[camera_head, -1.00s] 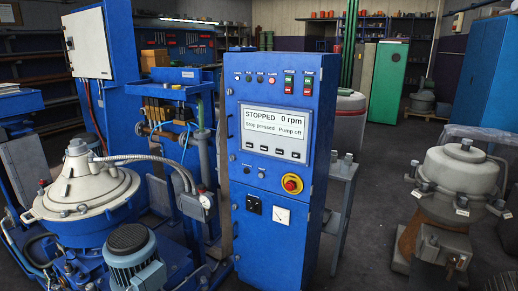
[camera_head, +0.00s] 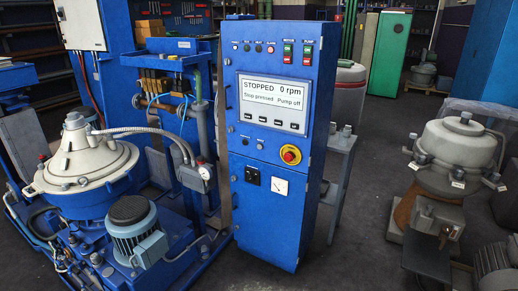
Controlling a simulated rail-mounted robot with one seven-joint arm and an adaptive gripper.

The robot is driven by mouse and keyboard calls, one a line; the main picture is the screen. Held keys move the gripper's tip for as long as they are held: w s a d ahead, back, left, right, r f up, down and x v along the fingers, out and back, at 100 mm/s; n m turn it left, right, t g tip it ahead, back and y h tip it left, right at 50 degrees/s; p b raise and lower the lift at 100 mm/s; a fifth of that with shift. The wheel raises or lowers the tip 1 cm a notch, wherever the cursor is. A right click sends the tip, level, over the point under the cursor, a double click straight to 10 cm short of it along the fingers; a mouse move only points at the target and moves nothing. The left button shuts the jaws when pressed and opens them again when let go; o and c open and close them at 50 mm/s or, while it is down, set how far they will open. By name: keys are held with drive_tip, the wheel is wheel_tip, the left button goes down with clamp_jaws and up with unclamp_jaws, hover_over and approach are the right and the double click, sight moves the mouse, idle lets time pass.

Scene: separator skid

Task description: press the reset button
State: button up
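The blue control cabinet (camera_head: 262,205) stands upright in the middle of the view. Its display (camera_head: 273,101) reads "STOPPED 0 rpm" and "Stop pressed Pump off". Two small round controls sit below the display, a left one (camera_head: 246,141) and a right one (camera_head: 261,145). Their labels are too small to read, so I cannot tell which control is the reset button. A red emergency stop (camera_head: 290,155) on a yellow ring is at the right. Lamps and two green-and-red switches line the top. My gripper is not in view.
The separator (camera_head: 85,165) with its pale cone and a grey motor (camera_head: 135,228) stand close on the left. A grey table (camera_head: 342,165) is behind the cabinet. Another pale machine (camera_head: 457,150) stands at the right.

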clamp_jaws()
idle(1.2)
